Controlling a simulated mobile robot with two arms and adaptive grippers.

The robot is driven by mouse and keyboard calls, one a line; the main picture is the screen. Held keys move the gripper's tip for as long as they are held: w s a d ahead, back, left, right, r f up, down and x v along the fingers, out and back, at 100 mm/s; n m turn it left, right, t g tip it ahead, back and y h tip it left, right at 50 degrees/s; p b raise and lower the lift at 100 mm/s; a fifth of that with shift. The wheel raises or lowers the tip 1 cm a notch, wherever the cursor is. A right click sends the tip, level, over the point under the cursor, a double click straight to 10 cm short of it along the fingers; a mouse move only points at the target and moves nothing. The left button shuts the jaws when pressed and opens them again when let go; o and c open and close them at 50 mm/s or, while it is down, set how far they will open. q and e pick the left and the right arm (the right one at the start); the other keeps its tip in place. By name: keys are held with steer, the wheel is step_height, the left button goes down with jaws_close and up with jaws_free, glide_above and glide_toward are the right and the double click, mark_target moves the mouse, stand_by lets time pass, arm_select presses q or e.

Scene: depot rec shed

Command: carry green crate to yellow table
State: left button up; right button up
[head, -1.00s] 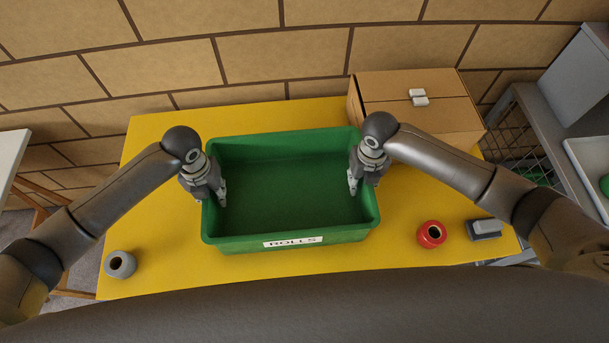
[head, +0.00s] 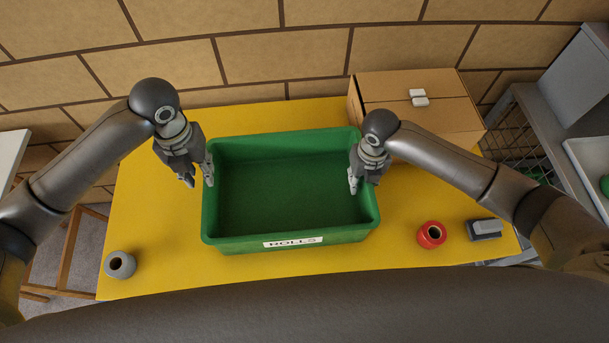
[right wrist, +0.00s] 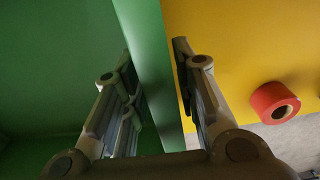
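The green crate (head: 290,239) stands on the yellow table (head: 150,215), upright and empty, with a "ROLLS" label on its near side. My left gripper (head: 199,180) is open just outside the crate's left wall, with its fingertips near the rim and nothing held. My right gripper (head: 363,183) is at the crate's right wall. In the right wrist view its fingers (right wrist: 156,75) are apart, one on each side of the green wall (right wrist: 152,60), with gaps visible beside it.
A cardboard box (head: 415,100) stands at the table's back right. A red tape roll (head: 431,234) and a grey block (head: 484,229) lie right of the crate, and a grey roll (head: 120,264) lies at front left. A grey shelf unit (head: 540,125) stands beyond the right edge.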

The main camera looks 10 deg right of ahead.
step_height(320, 180, up, 11)
steer(key=shift+r, duration=0.1)
stand_by(0.7)
